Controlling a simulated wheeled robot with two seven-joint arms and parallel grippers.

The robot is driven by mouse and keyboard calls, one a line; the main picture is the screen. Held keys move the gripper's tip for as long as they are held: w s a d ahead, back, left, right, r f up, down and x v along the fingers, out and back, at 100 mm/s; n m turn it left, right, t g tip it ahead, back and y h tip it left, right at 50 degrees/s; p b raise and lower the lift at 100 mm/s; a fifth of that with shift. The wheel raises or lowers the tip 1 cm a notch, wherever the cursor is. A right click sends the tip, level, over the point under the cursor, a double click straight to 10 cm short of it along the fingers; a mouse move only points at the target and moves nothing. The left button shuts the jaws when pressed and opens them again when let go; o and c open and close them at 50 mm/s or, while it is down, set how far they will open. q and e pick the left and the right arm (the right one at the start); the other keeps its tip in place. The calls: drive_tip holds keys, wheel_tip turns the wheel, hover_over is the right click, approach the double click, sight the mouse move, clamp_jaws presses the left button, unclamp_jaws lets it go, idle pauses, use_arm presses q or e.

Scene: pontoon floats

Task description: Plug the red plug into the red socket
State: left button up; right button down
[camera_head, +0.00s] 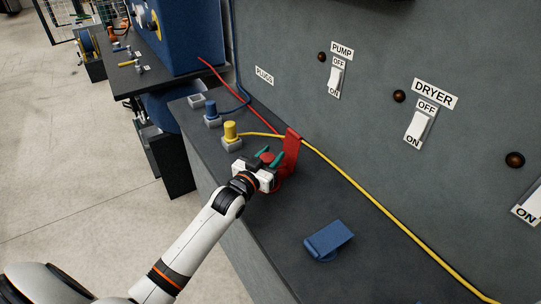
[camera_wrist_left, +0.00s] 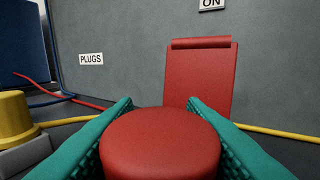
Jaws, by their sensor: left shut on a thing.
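The red plug (camera_wrist_left: 160,147) has a round red top, and it also shows small in the head view (camera_head: 267,157). My left gripper (camera_head: 269,155) has its green fingers shut on the plug's two sides. The red socket's flap (camera_wrist_left: 202,72) stands raised just behind the plug; in the head view the red flap (camera_head: 291,152) is beside the gripper, towards the wall. The socket's opening is hidden by the plug and gripper, so I cannot tell whether the plug is in it. My right gripper is not in view.
A yellow plug (camera_head: 230,131) and a blue plug (camera_head: 211,109) stand in grey holders, near an empty holder (camera_head: 196,101). A blue flap (camera_head: 328,240) lies low at the right. A yellow cable (camera_head: 370,200) runs along the wall. The bench between is clear.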

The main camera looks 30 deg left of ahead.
use_arm(q)
drive_tip(key=shift+f+b, duration=0.3)
drive_tip(key=shift+f, duration=0.25)
drive_tip(key=o, duration=1.1)
drive_tip(key=shift+s, duration=0.15)
drive_tip(key=s, duration=0.3)
drive_tip(key=s+b, duration=0.1)
drive_tip(key=s, duration=0.6)
drive_tip(key=shift+s+a+b, duration=0.15)
drive_tip(key=shift+a+b, duration=0.2)
drive_tip(key=shift+a, duration=0.05)
drive_tip(key=shift+s+a+r, duration=0.1)
drive_tip(key=shift+s, duration=0.65)
